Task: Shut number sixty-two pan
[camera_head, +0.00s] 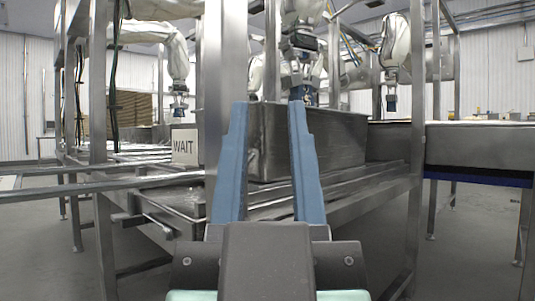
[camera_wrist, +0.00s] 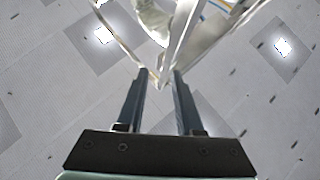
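My gripper (camera_head: 267,103) shows in the head view with its two long blue fingers apart and nothing between them. The fingers point upward and away from the camera, in front of a large grey metal pan or bin (camera_head: 345,142). The pan stands on a metal frame, and the fingers hide part of its front. I cannot tell whether it has a lid, and I see no number sixty-two on it. In the wrist view my gripper (camera_wrist: 159,71) is open against the ceiling; no pan shows there.
A thick metal post (camera_head: 224,60) rises close behind the fingers. Metal rails (camera_head: 90,186) run at left, and a steel table (camera_head: 480,145) stands at right. White robot arms (camera_head: 395,55) hang above. Grey floor is open at lower right.

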